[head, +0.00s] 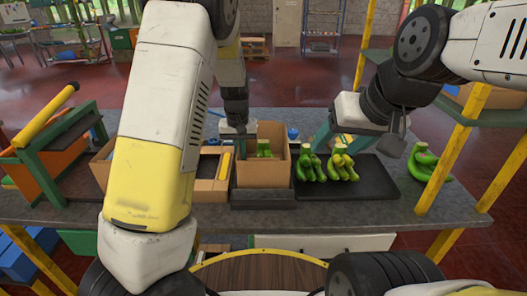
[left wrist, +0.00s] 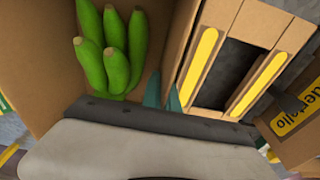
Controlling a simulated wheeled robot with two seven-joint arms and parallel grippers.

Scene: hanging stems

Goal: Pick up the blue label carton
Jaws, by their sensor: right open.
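I can make out no blue label on any carton. A tall open brown carton (head: 281,171) stands mid-table with green bananas (head: 264,148) inside; these bananas also show in the left wrist view (left wrist: 112,50). My left gripper (head: 238,135) is down at this carton's back left. In the left wrist view its teal fingertips (left wrist: 163,92) are close together at the wall beside the bananas; whether they press on the wall is unclear. A lower carton with yellow strips (head: 207,188) stands to the left.
Green banana bunches (head: 342,168) lie on a black tray (head: 376,184), and another bunch (head: 424,163) sits at its right. An orange and green crate (head: 58,155) stands at the left. Yellow posts (head: 445,165) rise at the right. A yellow-labelled carton (left wrist: 292,128) shows in the left wrist view.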

